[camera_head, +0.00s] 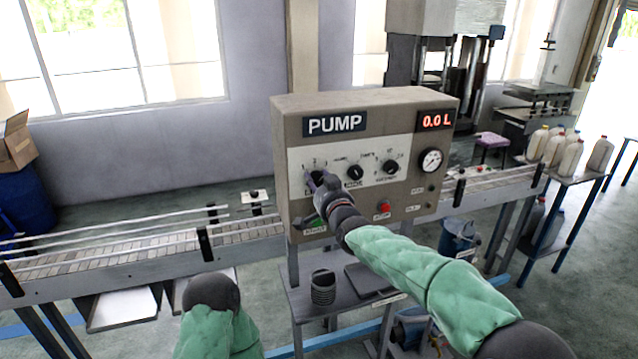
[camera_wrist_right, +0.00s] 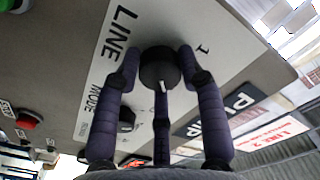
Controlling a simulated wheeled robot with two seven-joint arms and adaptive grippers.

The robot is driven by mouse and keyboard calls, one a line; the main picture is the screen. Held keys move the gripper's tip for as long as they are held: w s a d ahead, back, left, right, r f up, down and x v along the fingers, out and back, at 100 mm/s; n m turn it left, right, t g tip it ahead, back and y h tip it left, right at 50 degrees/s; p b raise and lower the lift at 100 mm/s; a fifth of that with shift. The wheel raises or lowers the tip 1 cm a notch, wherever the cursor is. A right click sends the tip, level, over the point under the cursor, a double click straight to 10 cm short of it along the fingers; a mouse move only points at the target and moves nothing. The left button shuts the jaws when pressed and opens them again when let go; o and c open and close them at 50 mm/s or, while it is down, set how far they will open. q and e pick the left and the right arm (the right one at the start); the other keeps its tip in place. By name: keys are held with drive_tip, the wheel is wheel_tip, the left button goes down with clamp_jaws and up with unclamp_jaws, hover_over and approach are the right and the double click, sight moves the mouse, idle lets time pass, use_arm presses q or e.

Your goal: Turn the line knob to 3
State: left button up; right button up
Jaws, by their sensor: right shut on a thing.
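The grey pump panel (camera_head: 285,130) stands ahead, with a "PUMP" sign and a red "0.0 L" display (camera_head: 437,121). The line knob (camera_wrist_right: 159,66) is a round black knob with a white pointer mark, beside the word "LINE" and a "1" in the right wrist view. My right gripper (camera_head: 314,181) has its purple fingers shut around this knob. In the head view the fingers hide much of the knob. I cannot read clearly which number it points to. My left arm shows at the bottom left, but its gripper is out of view.
Two more black knobs (camera_head: 354,173) (camera_head: 390,167), a gauge (camera_head: 431,161) and a red button (camera_head: 383,207) are right of the line knob. A conveyor (camera_head: 150,249) runs on both sides of the pump. Several bottles (camera_head: 569,158) stand on a right-hand table.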

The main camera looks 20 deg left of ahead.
drive_tip(key=o, duration=1.1)
drive_tip(key=shift+r, duration=0.1)
drive_tip(key=shift+o, duration=0.2)
drive_tip(key=shift+d, duration=0.1)
drive_tip(key=v, duration=1.2)
